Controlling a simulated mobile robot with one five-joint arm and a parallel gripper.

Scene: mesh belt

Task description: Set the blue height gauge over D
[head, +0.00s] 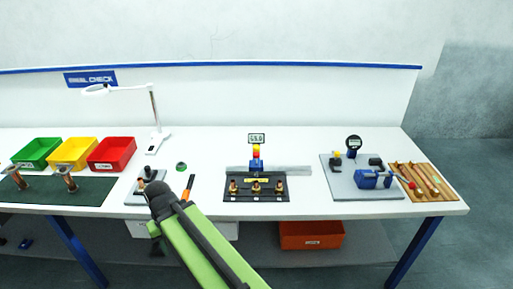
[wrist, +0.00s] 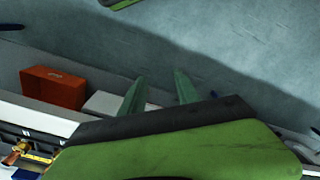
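A small column with red, yellow and blue parts (head: 256,155) stands at the back of a black fixture plate (head: 232,196), under a small display (head: 257,138). A blue clamp-like block (head: 374,180) sits on the grey plate (head: 340,184) at the right, near a round dial (head: 354,143). I cannot tell for sure which is the blue height gauge. No letter D is legible. My gripper's two green fingers show apart and empty in the wrist view (wrist: 160,77). In the head view my arm ends left of the black fixture, away from both blue things.
Several brass pieces (head: 256,187) stand on the black plate. Green (head: 38,152), yellow (head: 72,152) and red (head: 111,152) bins and a lamp (head: 152,110) are at the left. A wooden tray (head: 442,192) is far right. An orange bin (head: 311,235) is below the tabletop (head: 300,205).

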